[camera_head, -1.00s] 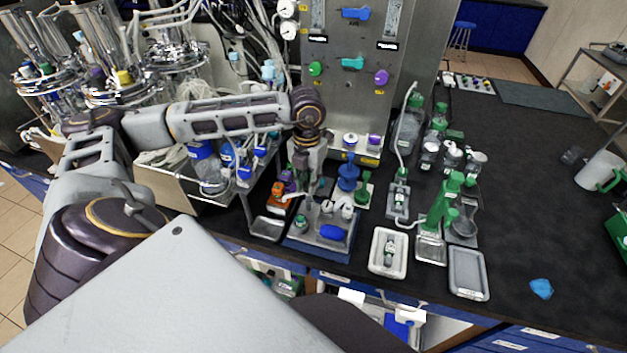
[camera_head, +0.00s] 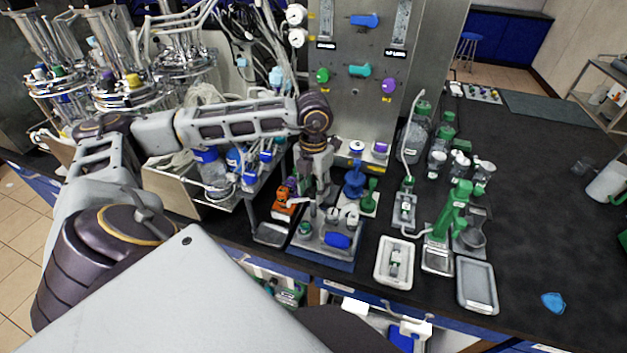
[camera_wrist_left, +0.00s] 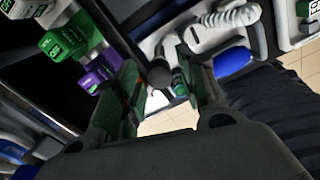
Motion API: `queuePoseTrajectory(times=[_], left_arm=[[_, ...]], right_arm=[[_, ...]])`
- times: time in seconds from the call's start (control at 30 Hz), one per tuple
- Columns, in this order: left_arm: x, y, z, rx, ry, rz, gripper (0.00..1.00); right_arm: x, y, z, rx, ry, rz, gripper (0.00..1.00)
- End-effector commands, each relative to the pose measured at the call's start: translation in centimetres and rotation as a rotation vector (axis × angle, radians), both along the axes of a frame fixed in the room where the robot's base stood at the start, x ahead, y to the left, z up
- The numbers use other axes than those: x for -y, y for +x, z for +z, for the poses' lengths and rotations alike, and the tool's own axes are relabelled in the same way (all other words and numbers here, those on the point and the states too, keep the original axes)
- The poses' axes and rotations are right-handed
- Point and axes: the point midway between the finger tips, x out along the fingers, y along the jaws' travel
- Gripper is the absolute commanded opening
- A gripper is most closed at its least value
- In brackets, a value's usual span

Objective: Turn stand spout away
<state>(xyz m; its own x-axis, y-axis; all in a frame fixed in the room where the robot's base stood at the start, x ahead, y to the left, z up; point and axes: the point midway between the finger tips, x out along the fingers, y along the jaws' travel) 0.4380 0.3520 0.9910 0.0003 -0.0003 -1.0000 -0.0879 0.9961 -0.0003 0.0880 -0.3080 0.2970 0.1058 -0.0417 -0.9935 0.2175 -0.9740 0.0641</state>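My left gripper (camera_head: 314,203) points down over the blue-edged tray (camera_head: 322,257) at the front of the bench. In the left wrist view the two dark fingers (camera_wrist_left: 164,90) stand apart. A dark round knob-like end (camera_wrist_left: 160,74) and a small green-banded part (camera_wrist_left: 180,82) show between them; I cannot tell whether either is touched. The tray carries pale, ribbed fittings and a blue oval part (camera_head: 337,240). A green stand (camera_head: 455,208) stands farther right, clear of the gripper. I cannot tell which part is the stand spout. My right gripper is out of view.
A metal panel with coloured knobs (camera_head: 360,71) rises behind. The dark bench top (camera_head: 548,200) is mostly clear at right.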

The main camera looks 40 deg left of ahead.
Motion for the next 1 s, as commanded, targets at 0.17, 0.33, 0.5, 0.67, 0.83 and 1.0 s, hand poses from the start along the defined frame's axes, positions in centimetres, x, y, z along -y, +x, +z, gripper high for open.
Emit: queuePoseTrajectory(times=[0.17, 0.33, 0.5, 0.67, 0.83, 1.0], left_arm=[[0.0, 0.0, 0.0, 0.0, 0.0, 0.001, 0.46], [0.0, 0.0, 0.0, 0.0, 0.0, 0.001, 0.46], [0.0, 0.1, 0.7, 0.002, -0.001, 0.001, 0.46], [0.0, 0.1, 2.1, 0.003, 0.0, 0.001, 0.46], [0.0, 0.1, 4.5, 0.003, 0.0, 0.001, 0.46], [0.0, 0.1, 7.0, 0.003, -0.001, 0.0, 0.46]], right_arm=[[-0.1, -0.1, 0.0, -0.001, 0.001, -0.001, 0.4], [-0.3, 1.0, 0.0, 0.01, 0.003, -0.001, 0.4], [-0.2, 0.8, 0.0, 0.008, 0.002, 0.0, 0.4], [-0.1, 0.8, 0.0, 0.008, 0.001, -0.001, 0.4], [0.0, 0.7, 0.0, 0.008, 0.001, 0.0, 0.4], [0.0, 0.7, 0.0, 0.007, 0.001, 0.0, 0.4]])
